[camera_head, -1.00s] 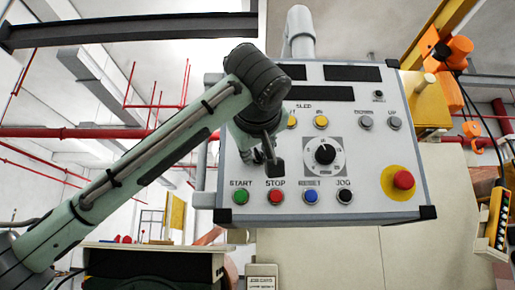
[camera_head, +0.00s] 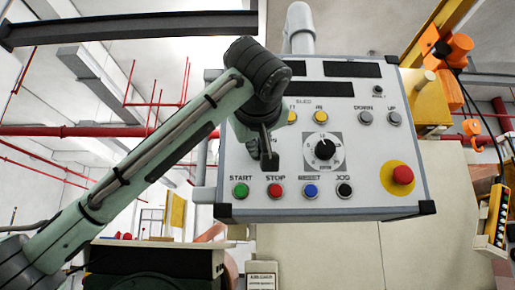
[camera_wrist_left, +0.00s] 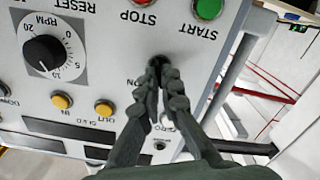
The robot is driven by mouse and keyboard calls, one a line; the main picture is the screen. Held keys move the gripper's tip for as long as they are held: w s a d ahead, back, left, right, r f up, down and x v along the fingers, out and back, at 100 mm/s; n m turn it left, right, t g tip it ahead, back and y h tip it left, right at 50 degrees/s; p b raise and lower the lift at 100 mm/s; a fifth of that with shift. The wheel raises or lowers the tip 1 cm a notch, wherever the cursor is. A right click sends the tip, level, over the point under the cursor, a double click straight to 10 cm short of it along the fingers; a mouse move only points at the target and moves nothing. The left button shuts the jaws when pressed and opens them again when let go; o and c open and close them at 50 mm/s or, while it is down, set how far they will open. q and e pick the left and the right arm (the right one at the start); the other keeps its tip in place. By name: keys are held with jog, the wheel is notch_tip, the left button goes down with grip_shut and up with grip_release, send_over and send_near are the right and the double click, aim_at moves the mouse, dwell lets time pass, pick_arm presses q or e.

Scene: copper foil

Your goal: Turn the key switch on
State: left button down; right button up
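The grey control panel (camera_head: 230,160) faces me with its labelled buttons and a round dial. My left gripper (camera_head: 270,165) is in front of its lower left part, above the red STOP button. In the left wrist view, my left gripper's fingertips (camera_wrist_left: 160,70) come together around a small dark piece at the panel face, the key switch (camera_wrist_left: 158,61). The fingers hide most of it, and its angle cannot be read. An ON label shows just left of the fingertips there. In the head view the gripper covers the switch. My right gripper is not in view.
Near the gripper are the green START button (camera_head: 240,190), red STOP button (camera_head: 275,190), blue RESET button (camera_head: 310,190) and dial (camera_head: 323,149). A red emergency button (camera_head: 403,174) is at the lower right. Open space lies left of the panel.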

pick_arm(q)
jog(key=m, duration=1)
jog(key=shift+d+f+m+b, duration=0.1)
jog(key=shift+d+m+b, duration=0.05)
jog(key=shift+m+b, duration=0.2)
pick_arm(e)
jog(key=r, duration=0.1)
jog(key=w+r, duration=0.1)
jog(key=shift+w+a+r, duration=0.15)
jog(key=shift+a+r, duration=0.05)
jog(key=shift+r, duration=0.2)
pick_arm(q)
jog(key=c, duration=1.7)
grip_release()
jog(key=shift+c, duration=0.2)
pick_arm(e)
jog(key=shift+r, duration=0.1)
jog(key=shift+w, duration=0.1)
pick_arm(q)
jog(key=shift+s, duration=0.15)
